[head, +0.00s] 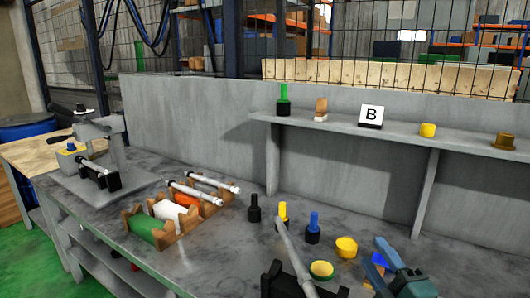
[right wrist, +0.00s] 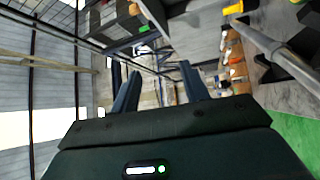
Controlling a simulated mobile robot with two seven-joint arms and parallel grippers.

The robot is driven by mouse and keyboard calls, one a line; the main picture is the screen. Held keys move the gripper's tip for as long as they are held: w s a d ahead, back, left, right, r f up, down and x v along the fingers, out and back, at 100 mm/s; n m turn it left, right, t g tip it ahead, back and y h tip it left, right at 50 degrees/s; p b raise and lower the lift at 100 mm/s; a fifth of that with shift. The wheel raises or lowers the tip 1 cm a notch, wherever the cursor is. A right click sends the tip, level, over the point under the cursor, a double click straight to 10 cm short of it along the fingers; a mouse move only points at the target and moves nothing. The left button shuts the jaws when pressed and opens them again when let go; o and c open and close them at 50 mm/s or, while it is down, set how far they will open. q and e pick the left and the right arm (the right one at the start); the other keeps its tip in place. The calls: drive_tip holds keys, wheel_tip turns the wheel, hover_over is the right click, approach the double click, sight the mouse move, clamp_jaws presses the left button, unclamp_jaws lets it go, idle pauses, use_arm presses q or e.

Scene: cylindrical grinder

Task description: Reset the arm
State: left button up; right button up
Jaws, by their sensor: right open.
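My right gripper (head: 375,254) is at the lower right of the head view, above the front part of the grey workbench (head: 215,255). Its blue-grey fingers are spread apart. In the right wrist view the two fingers of the right gripper (right wrist: 160,70) stand wide apart with nothing between them. Behind them are the wire fence and the shelving. My left gripper is not in the head view. What lies directly beneath the right gripper is partly hidden.
Green (head: 151,232), white and orange rolls sit in wooden cradles with metal shafts. A grinder-like machine (head: 112,150) stands left. A grey rod (head: 293,255), yellow-green disc (head: 321,269) and yellow cap (head: 346,246) are near my right gripper. A shelf (head: 385,132) bears a B sign (head: 371,115).

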drive_tip(key=s+d+f+m+g+h, duration=0.4)
drive_tip(key=f+m+h, duration=0.2)
drive_tip(key=f+m, duration=0.25)
drive_tip(key=s+a+f+m+g+y, duration=0.15)
drive_tip(key=s+f+m+g, duration=0.25)
drive_tip(key=s+f+g, duration=0.45)
drive_tip(key=s+a+f+m+g+y, duration=0.1)
drive_tip(key=s+a+f+m+g, duration=0.3)
drive_tip(key=s, duration=0.8)
drive_tip(key=w+a+f+t+y+p, duration=0.2)
drive_tip(key=w+a+f+t, duration=0.3)
drive_tip(key=w+t, duration=0.1)
drive_tip(key=shift+w+f+n+t+y, duration=0.15)
drive_tip(key=shift+n+t+y, duration=0.2)
drive_tip(key=shift+n+t, duration=0.1)
drive_tip(key=shift+a, duration=0.1)
